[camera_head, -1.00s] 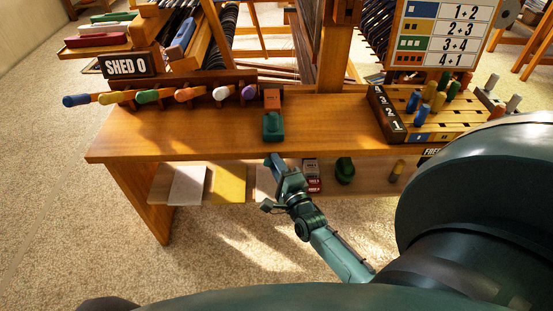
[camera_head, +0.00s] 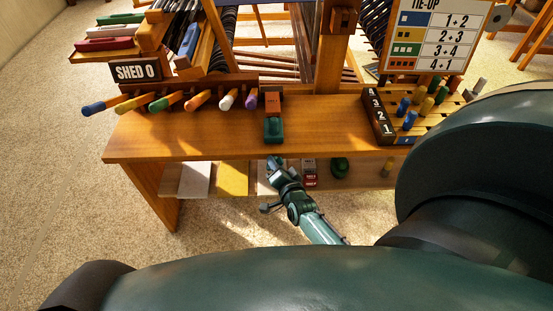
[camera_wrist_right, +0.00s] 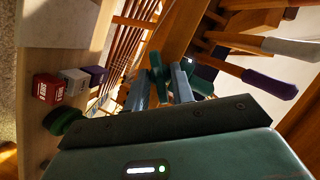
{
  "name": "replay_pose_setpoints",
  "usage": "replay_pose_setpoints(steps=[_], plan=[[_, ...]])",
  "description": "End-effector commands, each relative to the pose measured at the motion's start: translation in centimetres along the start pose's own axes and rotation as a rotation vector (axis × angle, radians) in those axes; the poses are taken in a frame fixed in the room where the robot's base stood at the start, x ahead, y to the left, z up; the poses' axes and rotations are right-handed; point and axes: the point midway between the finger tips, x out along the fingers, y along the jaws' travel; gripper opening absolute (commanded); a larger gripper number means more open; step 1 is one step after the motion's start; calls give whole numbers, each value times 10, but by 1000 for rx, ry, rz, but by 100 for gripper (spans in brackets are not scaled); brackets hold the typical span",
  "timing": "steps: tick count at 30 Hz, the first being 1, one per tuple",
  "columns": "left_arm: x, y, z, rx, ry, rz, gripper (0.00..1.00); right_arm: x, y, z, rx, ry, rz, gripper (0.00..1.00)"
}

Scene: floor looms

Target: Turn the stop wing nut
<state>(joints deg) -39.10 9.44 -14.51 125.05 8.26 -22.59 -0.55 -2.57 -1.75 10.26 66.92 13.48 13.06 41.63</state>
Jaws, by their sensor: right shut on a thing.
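In the head view, my right gripper (camera_head: 273,163) reaches up to the front edge of the wooden bench, just below a green block (camera_head: 274,131) that lies in front of an orange block (camera_head: 273,102). In the right wrist view, its two grey-green fingers are closed around a green wing-shaped piece (camera_wrist_right: 157,67), which looks like the stop wing nut. Another green lobe shows just right of the fingers. The nut cannot be made out in the head view, where the gripper is small. My left gripper is not in view.
A row of coloured pegs (camera_head: 165,103) lines the bench's back left, beside the SHED 0 sign (camera_head: 136,71). A numbered peg board (camera_head: 379,117) stands at right.

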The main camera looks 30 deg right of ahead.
Motion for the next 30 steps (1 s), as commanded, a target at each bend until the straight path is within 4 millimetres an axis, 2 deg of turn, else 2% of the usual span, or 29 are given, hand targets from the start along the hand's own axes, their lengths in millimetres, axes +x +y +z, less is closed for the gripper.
replay_pose_setpoints(steps=[20, 21, 23, 30], plan=[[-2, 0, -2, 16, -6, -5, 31, 0, 0, 0, -52, 0, 23, 1], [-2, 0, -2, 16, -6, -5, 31, 0, 0, 0, -52, 0, 23, 27], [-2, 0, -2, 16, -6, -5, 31, 0, 0, 0, -52, 0, 23, 31], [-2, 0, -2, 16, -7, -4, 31, 0, 0, 0, -52, 0, 22, 31]])
